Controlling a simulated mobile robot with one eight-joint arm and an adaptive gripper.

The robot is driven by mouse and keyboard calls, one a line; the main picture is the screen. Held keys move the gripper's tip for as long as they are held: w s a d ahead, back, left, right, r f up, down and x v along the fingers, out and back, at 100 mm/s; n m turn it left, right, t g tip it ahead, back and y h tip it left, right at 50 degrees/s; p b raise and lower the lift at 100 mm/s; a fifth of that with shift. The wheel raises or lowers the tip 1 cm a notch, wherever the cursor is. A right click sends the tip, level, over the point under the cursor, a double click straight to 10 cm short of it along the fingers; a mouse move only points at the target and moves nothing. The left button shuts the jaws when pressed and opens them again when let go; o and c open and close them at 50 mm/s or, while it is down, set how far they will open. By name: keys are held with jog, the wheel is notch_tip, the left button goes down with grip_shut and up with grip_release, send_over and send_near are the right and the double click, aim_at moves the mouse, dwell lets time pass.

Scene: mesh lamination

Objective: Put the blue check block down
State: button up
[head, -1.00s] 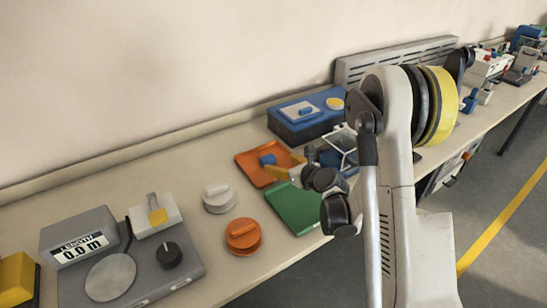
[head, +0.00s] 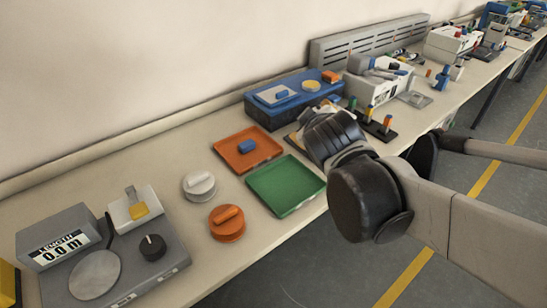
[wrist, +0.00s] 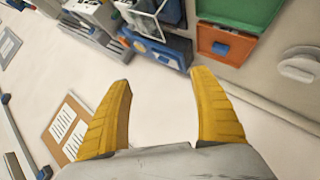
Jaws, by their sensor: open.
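The blue check block (head: 247,146) lies on the orange tray (head: 268,151) on the bench. It also shows on the orange tray in the wrist view (wrist: 220,48), at the upper right. My gripper (wrist: 163,78) is open, its two yellow fingers wide apart with nothing between them. It is up off the tray and apart from the block. In the head view my own wrist and arm hide most of the fingers.
A green tray (head: 287,189) sits in front of the orange tray. White (head: 199,185) and orange (head: 227,223) round knobbed pieces stand to the left, beside a grey length meter (head: 95,270). A blue-topped box (head: 273,112) stands behind. Several devices line the bench to the right.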

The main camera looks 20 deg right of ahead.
jog(key=s+a+f+m+g+y, duration=0.2)
jog(key=s+a+f, duration=0.1)
jog(key=s, duration=0.3)
jog(key=s+a+f+m+g+y, duration=0.2)
jog(key=s+a+f+m, duration=0.1)
jog(key=s+a, duration=0.3)
jog(key=shift+s+a+f, duration=0.2)
jog(key=shift+s+f, duration=0.5)
